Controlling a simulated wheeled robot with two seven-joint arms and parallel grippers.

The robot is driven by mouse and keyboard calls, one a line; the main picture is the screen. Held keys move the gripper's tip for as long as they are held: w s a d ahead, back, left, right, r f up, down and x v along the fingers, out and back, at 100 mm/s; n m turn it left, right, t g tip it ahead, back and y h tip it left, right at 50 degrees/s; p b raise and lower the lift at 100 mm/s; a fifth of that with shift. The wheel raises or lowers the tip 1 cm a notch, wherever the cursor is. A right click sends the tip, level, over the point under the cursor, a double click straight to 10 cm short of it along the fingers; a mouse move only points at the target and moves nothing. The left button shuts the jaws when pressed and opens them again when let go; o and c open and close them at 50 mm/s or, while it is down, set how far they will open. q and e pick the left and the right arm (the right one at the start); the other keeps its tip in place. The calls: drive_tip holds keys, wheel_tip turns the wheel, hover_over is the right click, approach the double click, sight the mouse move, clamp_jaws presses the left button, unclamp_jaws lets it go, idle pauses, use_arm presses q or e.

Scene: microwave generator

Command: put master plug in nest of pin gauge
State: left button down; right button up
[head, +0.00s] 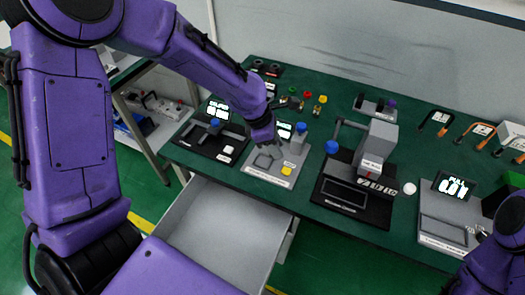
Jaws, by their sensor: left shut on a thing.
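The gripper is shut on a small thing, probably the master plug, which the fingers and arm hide. I cannot tell whether it touches the nest. My right arm shows at the lower right; its fingers are not clear.
A black station (208,140) with a display stands to the left. A black-based press (350,200) with a blue ball handle stands to the right. A pull tester (445,220) is farther right. Small coloured parts lie behind. An open, empty drawer (222,232) juts out in front.

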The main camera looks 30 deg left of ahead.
use_arm(q)
drive_tip(key=w+a+f, duration=0.1)
drive_tip(key=f, duration=0.1)
drive_tip(key=w+a+f, duration=0.1)
drive_tip(key=a+f, duration=0.1)
drive_tip(key=w+a+f, duration=0.1)
drive_tip(key=a+f, duration=0.1)
drive_tip(key=shift+w+f+p, duration=0.1)
drive_tip(key=shift+f+p, duration=0.2)
drive_tip(key=shift+p, duration=0.05)
drive_tip(key=shift+s+a+f+p, duration=0.1)
drive_tip(key=shift+s+f+p, duration=0.15)
drive_tip(key=shift+f, duration=0.3)
drive_tip(key=shift+s+f+p, duration=0.15)
drive_tip(key=shift+f+p, duration=0.15)
drive_tip(key=shift+f, duration=0.55)
drive_tip(key=shift+w+a+f, duration=0.1)
drive_tip(key=shift+w+f, duration=0.05)
drive_tip(key=shift+f, duration=0.25)
use_arm(e)
drive_tip(key=shift+w+r, duration=0.25)
drive_tip(key=shift+r, duration=0.25)
drive_tip(key=shift+w+r, duration=0.2)
drive_tip(key=shift+r, duration=0.25)
use_arm(q)
drive_tip(key=c, duration=0.8)
unclamp_jaws()
use_arm(e)
drive_tip(key=shift+s, duration=0.1)
